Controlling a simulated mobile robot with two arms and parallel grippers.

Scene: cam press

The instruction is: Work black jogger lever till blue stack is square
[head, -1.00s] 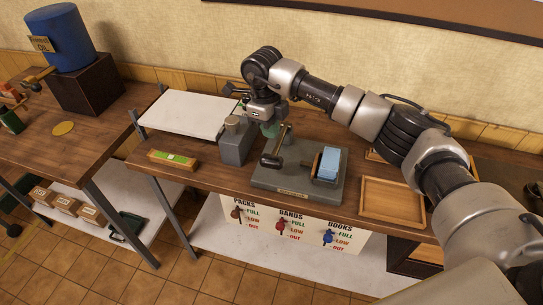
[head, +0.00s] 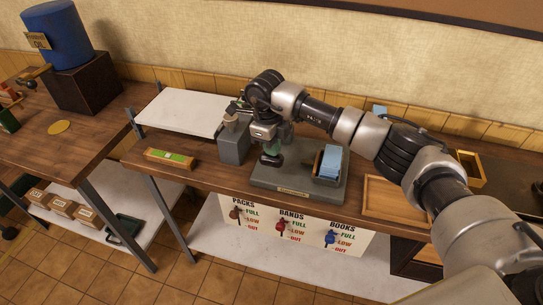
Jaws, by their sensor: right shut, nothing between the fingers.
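The jogger's grey base plate (head: 298,187) sits on the wooden bench. The blue stack (head: 330,161) stands on its right part in a dark holder; at this size I cannot tell whether its edges are square. The black jogger lever (head: 271,160) is on the left part of the base, and its dark knob shows low there. My right gripper (head: 267,145) is shut with nothing between its fingers, just above the knob. It hides most of the lever, and I cannot tell whether they touch. My left gripper is out of view.
A grey block-shaped device (head: 232,146) stands close left of the jogger. A wooden tray (head: 390,196) lies to the right, and a green-topped wooden block (head: 170,158) to the left. A white raised shelf (head: 180,111) is behind. A sign (head: 290,226) hangs under the bench's front edge.

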